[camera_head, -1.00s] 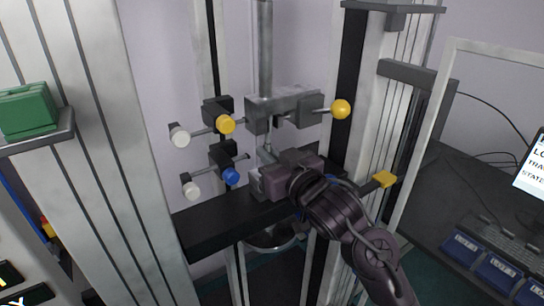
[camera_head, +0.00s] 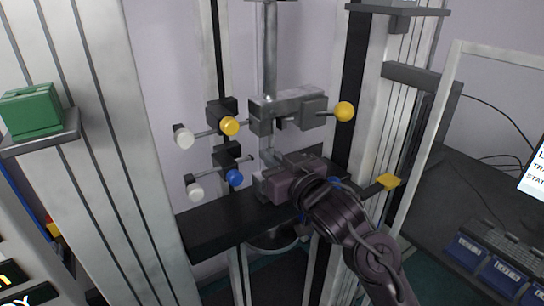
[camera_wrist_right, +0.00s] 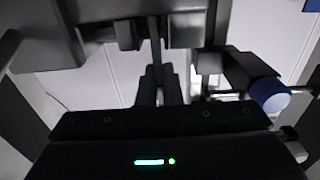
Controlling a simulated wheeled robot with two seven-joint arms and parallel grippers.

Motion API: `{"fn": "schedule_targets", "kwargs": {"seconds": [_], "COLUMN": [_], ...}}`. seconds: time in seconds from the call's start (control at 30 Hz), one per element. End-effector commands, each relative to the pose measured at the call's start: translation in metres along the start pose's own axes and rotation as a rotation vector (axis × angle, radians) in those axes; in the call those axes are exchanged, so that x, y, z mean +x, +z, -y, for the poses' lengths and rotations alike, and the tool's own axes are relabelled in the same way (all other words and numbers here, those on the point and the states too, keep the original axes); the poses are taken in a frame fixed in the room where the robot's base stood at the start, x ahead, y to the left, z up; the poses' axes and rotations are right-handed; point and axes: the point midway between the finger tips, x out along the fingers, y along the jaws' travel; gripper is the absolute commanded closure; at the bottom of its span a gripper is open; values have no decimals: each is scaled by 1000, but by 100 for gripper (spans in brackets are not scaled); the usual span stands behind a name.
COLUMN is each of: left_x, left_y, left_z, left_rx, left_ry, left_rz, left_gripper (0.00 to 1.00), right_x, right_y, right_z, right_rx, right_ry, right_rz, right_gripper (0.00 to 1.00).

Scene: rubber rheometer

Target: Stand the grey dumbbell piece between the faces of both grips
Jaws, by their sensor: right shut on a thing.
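My right gripper (camera_head: 267,163) is at the machine, between the upper grip (camera_head: 285,106) and the lower grip area. In the right wrist view its fingers (camera_wrist_right: 159,88) are shut on the thin grey dumbbell piece (camera_wrist_right: 156,45), which stands about upright. The piece's upper part runs up between the two faces of the upper grip (camera_wrist_right: 186,33), with a gap visible on each side. The lower grip's left clamp (camera_head: 227,155) shows with a blue knob (camera_head: 235,177). My gripper hides the rest of the lower grip and the piece's lower end. My left gripper is out of view.
Yellow knobs (camera_head: 344,111) and white knobs (camera_head: 183,137) stick out beside the grips. Tall metal columns (camera_head: 120,150) stand on both sides. A black crossbeam (camera_head: 215,232) lies below. A green block (camera_head: 32,110) sits on a shelf at left. A monitor and blue boxes are at right.

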Motion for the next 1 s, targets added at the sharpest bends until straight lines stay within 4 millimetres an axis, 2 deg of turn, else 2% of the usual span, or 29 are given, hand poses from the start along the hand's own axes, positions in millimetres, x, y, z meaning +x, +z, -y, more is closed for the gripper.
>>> {"fn": "schedule_targets", "kwargs": {"seconds": [0.03,0.2,0.47,0.57,0.9,1.0], "left_x": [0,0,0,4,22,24], "left_y": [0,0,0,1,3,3], "left_z": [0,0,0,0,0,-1], "left_rx": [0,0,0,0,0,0], "left_ry": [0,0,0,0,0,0], "left_rz": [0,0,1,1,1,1], "left_gripper": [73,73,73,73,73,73], "right_x": [0,0,0,-6,-61,-71], "right_y": [0,0,0,1,3,2], "right_z": [0,0,0,0,0,0], "right_rx": [0,0,0,-1,-1,0], "right_ry": [0,0,0,0,1,1], "right_rz": [1,1,1,-1,0,1], "right_gripper": [92,70,69,69,69,69]}}
